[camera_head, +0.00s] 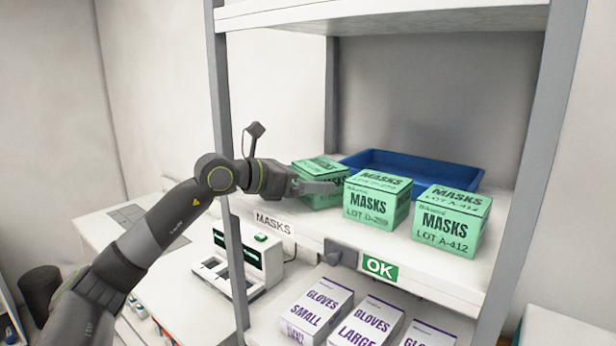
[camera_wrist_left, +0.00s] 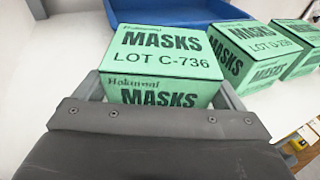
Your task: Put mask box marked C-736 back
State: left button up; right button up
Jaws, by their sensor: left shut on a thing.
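The green mask box marked LOT C-736 (camera_wrist_left: 163,55) is between the fingers of my left gripper (camera_wrist_left: 160,95) in the left wrist view. In the head view the box (camera_head: 320,168) is at the left end of the upper shelf (camera_head: 330,228), partly hidden by my left gripper (camera_head: 315,187), which is shut on it. I cannot tell whether its underside touches the shelf. Two similar mask boxes stand to its right: LOT D-239 (camera_head: 376,201) and LOT A-412 (camera_head: 451,221). My right gripper is not in view.
A blue tray (camera_head: 410,162) lies behind the boxes on the same shelf. A MASKS label (camera_head: 273,223) and a green OK sign (camera_head: 380,268) are on the shelf edge. Glove boxes (camera_head: 320,307) fill the shelf below.

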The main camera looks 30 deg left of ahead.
pick_arm(q)
jog(key=shift+f, duration=0.1)
jog(key=o, duration=1.1)
jog(key=shift+o, duration=0.2)
